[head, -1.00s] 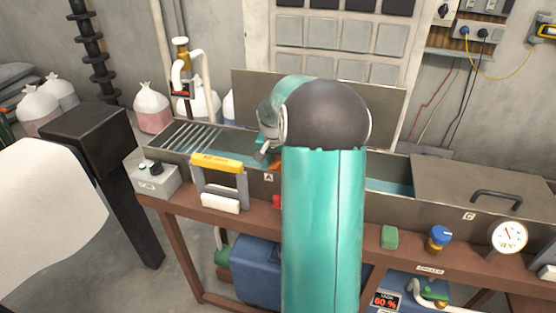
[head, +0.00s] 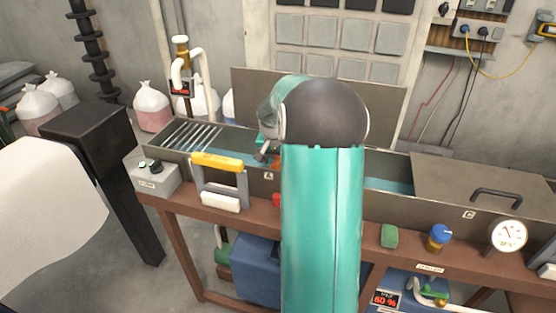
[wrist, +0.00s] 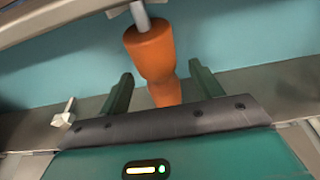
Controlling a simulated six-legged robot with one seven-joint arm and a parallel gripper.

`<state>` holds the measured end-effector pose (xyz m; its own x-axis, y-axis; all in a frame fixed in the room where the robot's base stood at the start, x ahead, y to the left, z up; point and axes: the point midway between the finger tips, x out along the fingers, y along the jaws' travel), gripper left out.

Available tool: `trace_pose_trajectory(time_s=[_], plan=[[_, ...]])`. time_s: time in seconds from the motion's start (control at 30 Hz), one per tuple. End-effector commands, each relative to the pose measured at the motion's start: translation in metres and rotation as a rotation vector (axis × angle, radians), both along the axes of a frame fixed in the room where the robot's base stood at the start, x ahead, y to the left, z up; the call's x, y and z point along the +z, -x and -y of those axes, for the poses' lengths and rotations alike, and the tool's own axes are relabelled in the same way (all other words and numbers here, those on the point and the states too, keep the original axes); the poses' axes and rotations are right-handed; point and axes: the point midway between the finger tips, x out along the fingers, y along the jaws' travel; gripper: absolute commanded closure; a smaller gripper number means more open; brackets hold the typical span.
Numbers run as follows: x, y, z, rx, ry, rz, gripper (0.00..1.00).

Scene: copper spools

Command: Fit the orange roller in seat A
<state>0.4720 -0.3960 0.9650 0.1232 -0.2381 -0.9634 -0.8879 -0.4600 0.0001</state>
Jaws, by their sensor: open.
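The orange roller (wrist: 150,55) shows in the wrist view, with a grey shaft end (wrist: 141,15) at its top near a metal wall. My gripper (wrist: 163,85) is open, with one dark green finger on each side of the roller's lower part. I cannot tell whether the fingers touch it. In the head view my gripper (head: 264,153) is over the long metal trough near the label A (head: 268,176), and my arm hides most of this area. Only a sliver of orange shows there. The seat itself cannot be made out.
The trough (head: 400,198) holds teal liquid and has a raised back panel (head: 245,95). A lid with a handle (head: 475,180) covers its right part. A yellow-topped frame (head: 218,162) with a white roller stands at the front left. A round gauge (head: 508,234) is at the right.

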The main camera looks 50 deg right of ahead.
Motion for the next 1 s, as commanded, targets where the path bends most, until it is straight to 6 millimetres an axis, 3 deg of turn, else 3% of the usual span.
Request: trace_pose_trajectory(time_s=[0.23, 0.7, 1.0], plan=[[0.020, 0.002, -0.005, 0.000, 0.002, 0.002, 0.35], [0.114, 0.014, -0.028, 0.002, 0.003, 0.003, 0.35], [0.134, 0.017, -0.033, 0.000, 0.000, 0.000, 0.35]])
